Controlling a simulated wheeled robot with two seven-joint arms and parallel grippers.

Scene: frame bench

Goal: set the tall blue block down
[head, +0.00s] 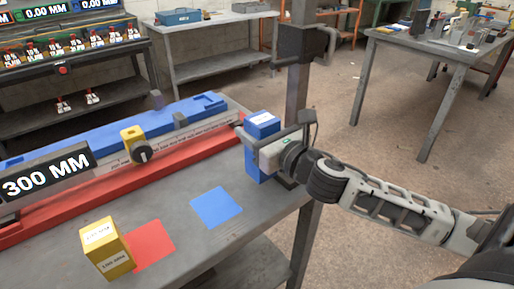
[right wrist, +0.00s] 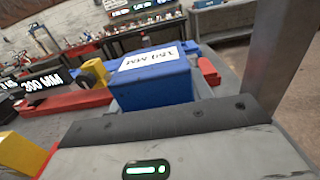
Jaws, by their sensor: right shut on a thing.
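The tall blue block (head: 263,120) is upright at the bench's right end, with a white label on top. My right gripper (head: 265,143) is shut on it and hides part of its side. Its lower part shows below the gripper; I cannot tell whether its base touches the bench. A flat blue square (head: 216,207) lies bare on the bench, left of and nearer than the block. My left gripper is not in view.
A yellow block (head: 107,248) stands beside a red square (head: 150,245) on the grey bench. Behind them runs a red and blue measuring rail (head: 180,150) with a yellow slider (head: 133,143) and a 300 MM display (head: 45,176). A metal post (head: 297,85) rises behind the gripper.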

